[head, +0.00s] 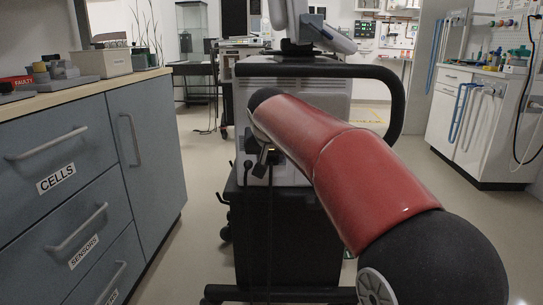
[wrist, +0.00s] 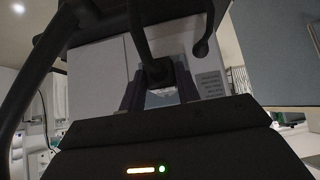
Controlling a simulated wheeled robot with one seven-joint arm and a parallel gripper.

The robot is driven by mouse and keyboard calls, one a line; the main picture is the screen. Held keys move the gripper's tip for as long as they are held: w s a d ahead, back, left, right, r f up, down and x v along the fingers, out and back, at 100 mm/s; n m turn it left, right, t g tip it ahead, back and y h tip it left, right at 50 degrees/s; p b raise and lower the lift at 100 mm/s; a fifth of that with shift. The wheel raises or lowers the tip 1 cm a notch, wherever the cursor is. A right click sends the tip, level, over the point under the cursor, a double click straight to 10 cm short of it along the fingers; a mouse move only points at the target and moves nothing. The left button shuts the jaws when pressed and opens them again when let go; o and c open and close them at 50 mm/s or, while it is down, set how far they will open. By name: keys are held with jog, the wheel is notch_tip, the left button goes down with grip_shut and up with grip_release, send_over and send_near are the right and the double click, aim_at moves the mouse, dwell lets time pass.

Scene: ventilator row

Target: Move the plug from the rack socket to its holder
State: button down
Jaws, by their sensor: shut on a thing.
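My gripper (wrist: 159,85) is shut on the black plug (wrist: 158,70), which sits between its two dark fingers in the wrist view. A black cable (wrist: 136,25) runs up from the plug there. A dark cord (head: 270,215) hangs straight down below the gripper, in front of the grey ventilator cart (head: 315,100). Whether the plug is in or out of the rack socket cannot be told, as the socket is hidden. I cannot make out the holder for certain.
A black curved handle (head: 400,105) rings the cart's top. Small black knobs (head: 224,200) stick out at the cart's left side. A blue-grey drawer cabinet (head: 60,165) stands at the left, a white bench (head: 480,125) at the right.

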jog(key=shift+w+r, duration=0.1)
jog(key=c, duration=0.9)
grip_release()
jog(key=s+d+r+p, duration=0.2)
jog(key=s+d+r, duration=0.15)
jog(key=s, duration=0.25)
jog(key=s+d+r+p, duration=0.2)
jog(key=s+d+r, duration=0.15)
jog(key=s, duration=0.25)
jog(key=s+d+f+g+p, duration=0.1)
jog(key=s+d+f+p, duration=0.1)
jog(key=s, duration=0.6)
jog(key=s+d+f+g+p, duration=0.1)
jog(key=s+d+f+p, duration=0.1)
jog(key=s+d+f, duration=0.3)
jog(key=s+d+f+g+p, duration=0.1)
jog(key=s+d+f, duration=0.3)
jog(key=s, duration=0.6)
jog(key=shift+s+f+p, duration=0.3)
jog(key=shift+f+p, duration=0.4)
jog(key=shift+p, duration=0.1)
